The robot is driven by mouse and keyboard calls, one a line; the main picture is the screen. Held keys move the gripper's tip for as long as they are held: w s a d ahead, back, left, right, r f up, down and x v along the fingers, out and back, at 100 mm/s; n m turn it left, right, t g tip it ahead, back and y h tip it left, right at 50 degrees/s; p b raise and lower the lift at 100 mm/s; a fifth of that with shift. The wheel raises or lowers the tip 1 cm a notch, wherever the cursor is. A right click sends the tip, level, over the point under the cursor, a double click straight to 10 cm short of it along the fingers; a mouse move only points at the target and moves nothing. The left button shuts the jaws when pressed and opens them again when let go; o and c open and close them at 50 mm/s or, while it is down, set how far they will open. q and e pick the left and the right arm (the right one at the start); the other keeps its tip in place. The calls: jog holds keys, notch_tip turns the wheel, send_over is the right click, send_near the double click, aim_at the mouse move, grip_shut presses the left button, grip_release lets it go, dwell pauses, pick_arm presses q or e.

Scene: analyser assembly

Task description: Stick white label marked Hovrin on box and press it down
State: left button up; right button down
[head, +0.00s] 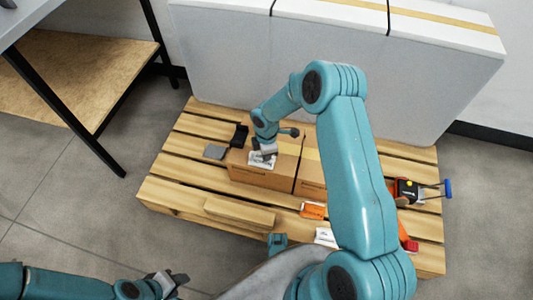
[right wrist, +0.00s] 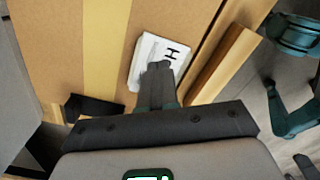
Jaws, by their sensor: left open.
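A brown cardboard box (head: 262,178) stands on the wooden pallet (head: 170,190). The white label (head: 258,163) lies on the box's top near its front left part. In the right wrist view the label (right wrist: 146,52) looks flat on the cardboard, with a dark letter H showing; my fingers hide the rest of its marking. My right gripper (head: 266,150) is over the label, fingers together, and in the right wrist view its fingertips (right wrist: 160,66) overlap the label and seem to touch it. My left gripper (head: 174,281) is open and empty, low at the left, away from the pallet.
Another white card (head: 325,237) and an orange one (head: 312,210) lie on the pallet's front. A wooden piece (head: 240,214) lies at front left, a grey flat piece (head: 215,152) left of the box. An orange and black tool (head: 408,190) sits at right. A grey panel (head: 225,60) stands behind.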

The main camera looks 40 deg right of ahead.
jog(key=shift+f+b, duration=0.7)
jog(key=shift+f, duration=0.1)
dwell(1.0)
jog(key=shift+r, duration=0.1)
notch_tip(320, 180, up, 6)
jog(key=p, duration=0.4)
jog(key=shift+p, duration=0.3)
dwell(0.7)
